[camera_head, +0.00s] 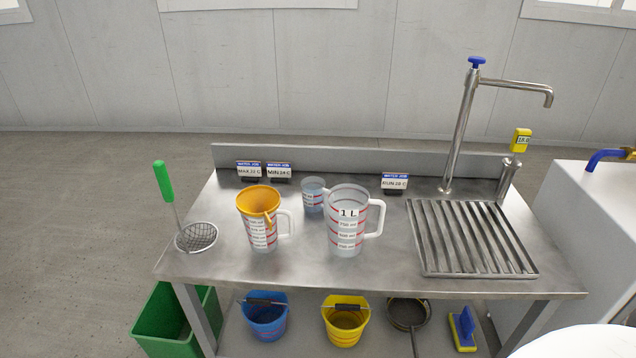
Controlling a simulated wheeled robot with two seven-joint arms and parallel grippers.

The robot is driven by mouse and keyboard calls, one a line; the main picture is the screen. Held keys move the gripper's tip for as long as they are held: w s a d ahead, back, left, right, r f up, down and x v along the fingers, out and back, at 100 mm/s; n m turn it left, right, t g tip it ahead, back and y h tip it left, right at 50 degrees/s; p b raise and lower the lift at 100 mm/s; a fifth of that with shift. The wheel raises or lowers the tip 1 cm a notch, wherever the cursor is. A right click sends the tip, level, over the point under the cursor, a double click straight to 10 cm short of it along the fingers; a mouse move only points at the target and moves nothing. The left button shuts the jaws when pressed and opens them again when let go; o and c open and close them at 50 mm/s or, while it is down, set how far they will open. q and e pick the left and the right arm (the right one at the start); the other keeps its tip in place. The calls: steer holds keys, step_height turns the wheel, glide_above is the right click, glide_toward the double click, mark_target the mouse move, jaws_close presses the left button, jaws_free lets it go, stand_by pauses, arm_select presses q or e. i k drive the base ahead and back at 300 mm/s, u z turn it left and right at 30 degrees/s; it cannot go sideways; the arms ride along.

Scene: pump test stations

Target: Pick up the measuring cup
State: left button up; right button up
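A large clear measuring cup (347,235) marked "1 L", with red lines and a white handle on its right, stands upright on the steel table. Left of it, a second marked cup (262,232) with a white handle has an orange funnel (259,200) in its top. A small bluish cup (312,196) with red marks stands behind and between them; the large cup stands close to it. Neither of my grippers is in view.
A slatted drain grate (470,238) and tall steel tap (461,120) are on the right. A green-handled strainer (196,237) is at the left edge. Small signs (395,182) stand at the back. Buckets (345,322) sit on the lower shelf. The table's front strip (370,277) is clear.

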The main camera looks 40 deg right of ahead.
mark_target(313, 187)
steer(key=z, duration=1.1)
